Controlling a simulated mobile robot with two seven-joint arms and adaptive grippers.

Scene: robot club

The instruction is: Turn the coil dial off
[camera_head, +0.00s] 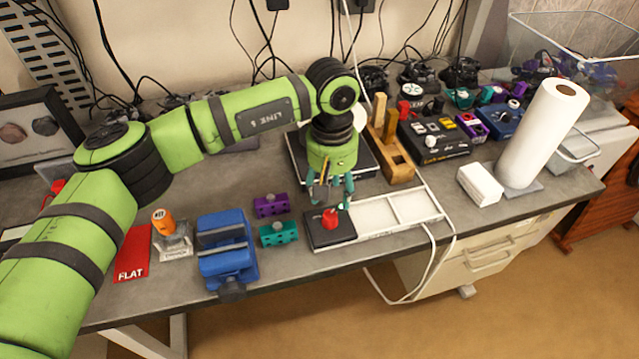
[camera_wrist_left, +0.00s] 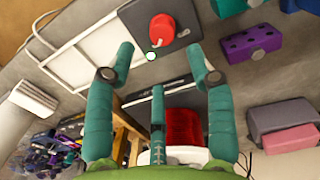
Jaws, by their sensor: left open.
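A red dial (camera_head: 330,217) sits on a dark box (camera_head: 318,236) at the left end of a white framed panel (camera_head: 385,215), near the table's front edge. The dial (camera_wrist_left: 162,29) also shows at the top of the left wrist view, with a pale mark beside it. My left gripper (camera_head: 331,192) is open and empty, just behind and above the dial. In the left wrist view its teal fingers (camera_wrist_left: 158,76) are spread, and the dial lies beyond their tips, apart from them. My right gripper is not in view.
A blue vise (camera_head: 226,250), purple (camera_head: 270,205) and teal (camera_head: 278,235) blocks stand left of the dial. A wooden holder (camera_head: 394,160), a black control box (camera_head: 437,145) and a paper roll (camera_head: 540,135) stand right. A white cable hangs over the front edge.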

